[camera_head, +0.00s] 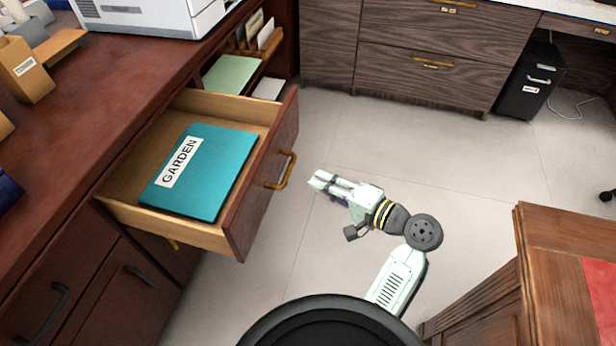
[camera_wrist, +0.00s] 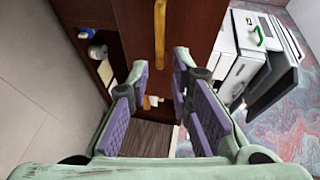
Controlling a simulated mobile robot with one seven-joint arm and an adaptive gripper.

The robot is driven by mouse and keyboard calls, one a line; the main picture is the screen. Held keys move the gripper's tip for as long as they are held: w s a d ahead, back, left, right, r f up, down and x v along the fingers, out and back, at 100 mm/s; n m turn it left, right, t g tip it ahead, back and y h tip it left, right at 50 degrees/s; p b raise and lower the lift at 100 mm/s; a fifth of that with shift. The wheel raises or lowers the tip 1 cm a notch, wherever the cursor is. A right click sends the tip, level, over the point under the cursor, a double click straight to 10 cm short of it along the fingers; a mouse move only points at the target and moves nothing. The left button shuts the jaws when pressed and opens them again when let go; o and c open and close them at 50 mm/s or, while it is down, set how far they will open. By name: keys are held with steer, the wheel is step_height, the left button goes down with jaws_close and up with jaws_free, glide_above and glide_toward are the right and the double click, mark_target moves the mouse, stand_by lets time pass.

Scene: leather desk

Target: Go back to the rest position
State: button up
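My gripper (camera_head: 319,182) is at the middle of the head view, to the right of the open drawer (camera_head: 262,190), its fingers pointing left toward the drawer front. In the wrist view my gripper (camera_wrist: 161,68) is open, with purple pads on both fingers and nothing between them. The brass drawer handle (camera_head: 286,170) is just left of the fingertips, with a small gap showing. The handle (camera_wrist: 159,35) also shows in the wrist view, beyond the fingertips. A teal folder (camera_head: 215,170) labelled GARDEN lies flat in the drawer.
The reddish-brown desk (camera_head: 95,110) stands at the left, with a white printer (camera_head: 150,14) on top. A wooden cabinet (camera_head: 500,312) stands at the lower right. Grey-brown drawers (camera_head: 430,85) and a black bin-like unit (camera_head: 531,82) are at the back. Grey floor (camera_head: 440,160) is clear between them.

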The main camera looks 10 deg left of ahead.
steer(key=shift+s+d+r, duration=0.1)
steer(key=shift+s+d, duration=0.15)
steer(key=shift+d, duration=0.25)
